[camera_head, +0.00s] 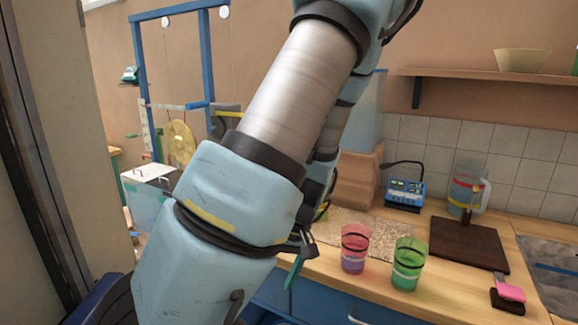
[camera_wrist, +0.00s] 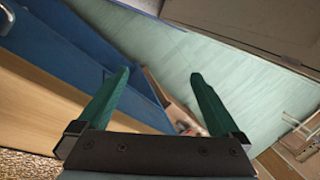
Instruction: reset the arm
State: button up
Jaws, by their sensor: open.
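My gripper shows in the wrist view (camera_wrist: 158,85), with its two green fingers spread apart and nothing between them. In the head view a green fingertip (camera_head: 293,271) shows below my arm, in front of the counter's front edge; the rest of the gripper is mostly hidden by my arm. My arm is bent and crosses the middle of the head view. The wrist view looks past the fingers at blue cabinet fronts (camera_wrist: 75,45) and a pale green floor (camera_wrist: 215,70).
A red cup (camera_head: 354,249) and a green cup (camera_head: 408,264) stand near the wooden counter's front edge. Behind them are a speckled board (camera_head: 362,229), a blue device (camera_head: 404,190), a dark board (camera_head: 466,243) and a clear jug (camera_head: 464,193). A blue frame (camera_head: 140,62) stands at the left.

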jog(key=a+r+m+t+h+b, duration=0.2)
jog(key=a+r+m+h+b, duration=0.1)
jog(key=r, duration=0.3)
jog(key=shift+m+h+b, duration=0.3)
jog(key=shift+m+h, duration=0.2)
jog(key=shift+m, duration=0.3)
